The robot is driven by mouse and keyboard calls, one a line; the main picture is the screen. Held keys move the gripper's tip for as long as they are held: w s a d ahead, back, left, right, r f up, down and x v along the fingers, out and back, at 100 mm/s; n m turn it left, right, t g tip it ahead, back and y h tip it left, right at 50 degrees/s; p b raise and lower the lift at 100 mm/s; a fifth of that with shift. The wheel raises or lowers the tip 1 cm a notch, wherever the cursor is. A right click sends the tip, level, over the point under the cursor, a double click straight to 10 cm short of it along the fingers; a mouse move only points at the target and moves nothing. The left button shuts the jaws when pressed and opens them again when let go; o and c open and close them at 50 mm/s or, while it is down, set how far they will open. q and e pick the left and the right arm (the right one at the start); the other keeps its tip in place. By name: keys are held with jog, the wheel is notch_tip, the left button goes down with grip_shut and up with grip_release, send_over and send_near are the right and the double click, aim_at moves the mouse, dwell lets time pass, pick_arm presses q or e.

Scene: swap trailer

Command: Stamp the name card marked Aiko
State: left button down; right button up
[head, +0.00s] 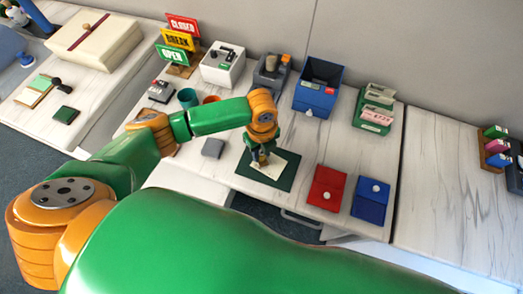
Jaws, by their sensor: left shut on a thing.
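My left gripper (258,151) points down over the dark green mat (285,180) near the front of the table. It is shut on a small stamp (263,160), of which only a little yellowish-brown shows below the fingers. A pale card (275,168) lies on the mat under and beside the stamp. The name on the card is too small to read. I cannot tell whether the stamp touches the card. My right gripper is not in view.
A red box (326,188) and a blue box (371,200) with white knobs stand right of the mat. Behind are an open blue bin (318,90), a green card holder (374,110) and a white device (222,65). A grey pad (213,147) lies left.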

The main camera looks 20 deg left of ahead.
pick_arm(q)
jog(key=shift+s+f, duration=0.1)
jog(key=shift+f, duration=0.05)
dwell(1.3)
notch_tip(320, 180, up, 7)
jog(key=p, duration=0.8)
jog(key=shift+r+p, duration=0.2)
jog(key=shift+p, duration=0.1)
jog(key=shift+f, duration=0.15)
